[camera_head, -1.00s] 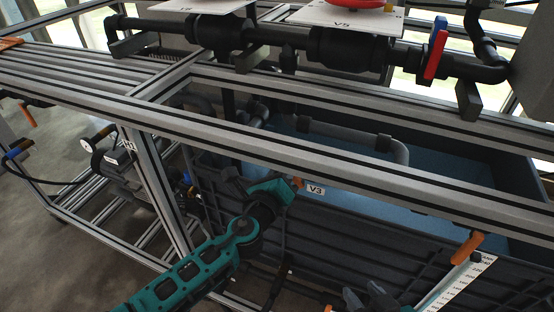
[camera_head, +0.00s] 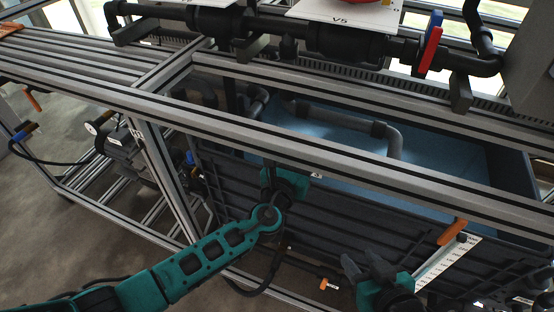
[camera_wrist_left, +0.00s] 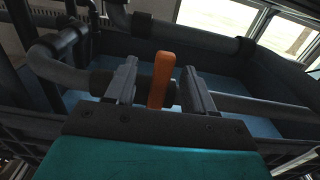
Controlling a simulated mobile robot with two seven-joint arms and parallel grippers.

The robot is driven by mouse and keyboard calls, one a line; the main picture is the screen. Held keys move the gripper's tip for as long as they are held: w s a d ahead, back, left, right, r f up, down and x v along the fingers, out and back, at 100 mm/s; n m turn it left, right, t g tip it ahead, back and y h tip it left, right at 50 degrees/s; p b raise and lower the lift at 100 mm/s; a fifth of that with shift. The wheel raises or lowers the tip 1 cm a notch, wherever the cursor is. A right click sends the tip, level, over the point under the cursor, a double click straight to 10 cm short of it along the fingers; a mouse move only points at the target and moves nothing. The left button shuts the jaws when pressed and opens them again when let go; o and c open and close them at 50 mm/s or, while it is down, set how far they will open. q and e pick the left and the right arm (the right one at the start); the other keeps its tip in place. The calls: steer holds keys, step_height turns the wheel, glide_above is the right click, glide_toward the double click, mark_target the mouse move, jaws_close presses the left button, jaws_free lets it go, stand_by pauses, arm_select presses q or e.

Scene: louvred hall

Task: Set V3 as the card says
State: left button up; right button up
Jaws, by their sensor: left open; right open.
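An orange valve handle (camera_wrist_left: 162,80) stands upright between the fingers of my left gripper (camera_wrist_left: 158,92) in the left wrist view. The fingers are open, one on each side, with a gap visible beside the handle. In the head view my left gripper (camera_head: 274,178) reaches under the front rail, its fingertips mostly hidden. The V3 label (camera_head: 316,175) is mostly covered by the rail there, and that handle cannot be made out. My right gripper (camera_head: 368,268) is open and empty at the lower right, in front of the dark tank wall. No card can be read.
The aluminium rail (camera_head: 330,160) crosses above my left gripper. The blue-floored tank (camera_head: 455,160) lies behind it. Another orange handle (camera_head: 453,231) and a white scale (camera_head: 440,262) are near my right gripper. A lower orange handle (camera_head: 328,284) sits beneath. The V5 plate (camera_head: 335,12) is above.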

arm_select(q)
steer(key=p+v, duration=0.2)
steer(key=v, duration=0.5)
stand_by(0.3)
